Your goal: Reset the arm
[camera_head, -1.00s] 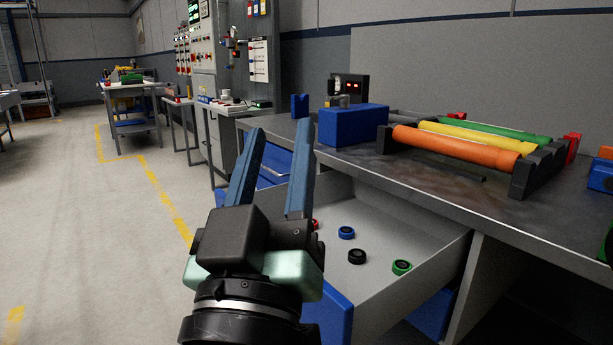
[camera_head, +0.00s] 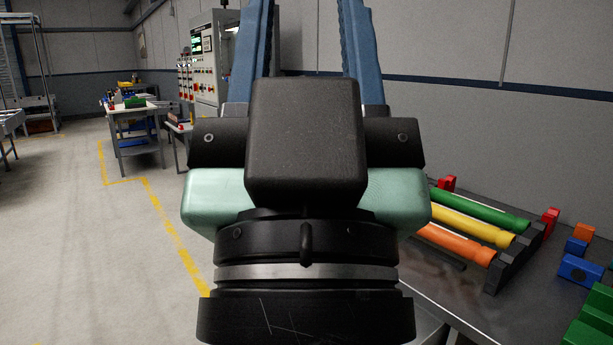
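My gripper (camera_head: 308,30) is large in the middle of the head view, close to the camera and pointing up and away. Its two blue fingers stand well apart with nothing between them, so it is open and empty. The fingertips run past the top edge of the picture. The gripper body hides the middle of the scene, including most of the open drawer and the left part of the workbench.
A metal workbench (camera_head: 455,290) at right bears a rack with green (camera_head: 480,218), yellow (camera_head: 470,226) and orange (camera_head: 455,243) tubes, plus blue blocks (camera_head: 580,270). A control cabinet (camera_head: 203,65) and a cart (camera_head: 135,125) stand farther back. The floor (camera_head: 80,240) at left is clear.

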